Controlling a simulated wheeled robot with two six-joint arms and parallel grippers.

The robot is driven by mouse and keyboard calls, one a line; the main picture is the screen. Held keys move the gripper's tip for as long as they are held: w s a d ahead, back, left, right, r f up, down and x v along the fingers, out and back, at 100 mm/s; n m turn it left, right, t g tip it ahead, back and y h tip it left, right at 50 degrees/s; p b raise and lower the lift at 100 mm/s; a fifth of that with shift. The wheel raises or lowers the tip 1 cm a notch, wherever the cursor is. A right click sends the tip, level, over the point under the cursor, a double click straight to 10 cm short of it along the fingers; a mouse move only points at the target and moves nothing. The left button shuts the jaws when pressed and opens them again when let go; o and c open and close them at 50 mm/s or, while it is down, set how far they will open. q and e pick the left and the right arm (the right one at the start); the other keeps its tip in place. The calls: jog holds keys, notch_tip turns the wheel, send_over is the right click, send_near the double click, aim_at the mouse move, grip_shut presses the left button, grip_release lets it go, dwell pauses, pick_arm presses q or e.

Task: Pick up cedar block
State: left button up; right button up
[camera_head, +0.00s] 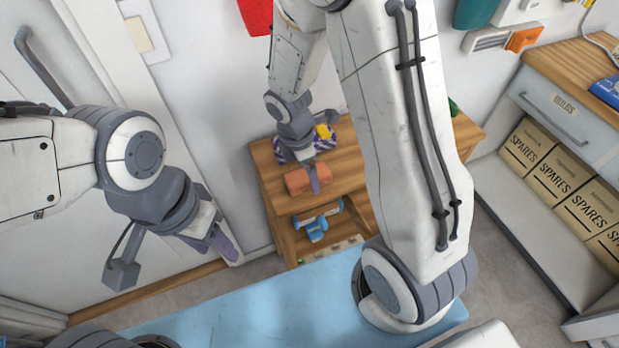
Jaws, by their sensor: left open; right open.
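A reddish-brown block (297,182), which looks like the cedar block, lies on top of the small wooden shelf (268,168) against the wall. My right gripper (313,180) reaches down to it from above. Its fingers overlap the block in the picture and hide part of its middle; I cannot tell whether they touch it. The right gripper is open. My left gripper (222,246) is open and empty, held left of the shelf, away from the block.
A purple striped item and a yellow item (323,131) lie behind the block. A blue and white object (317,228) sits on the lower shelf. A blue mat (270,302) is in front. Boxes marked SPARES (562,178) stand at the right.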

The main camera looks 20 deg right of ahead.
jog(key=shift+f, duration=0.3)
jog(key=c, duration=1.3)
jog(key=shift+c, duration=0.9)
jog(key=shift+r, duration=0.1)
jog(key=shift+r, duration=0.1)
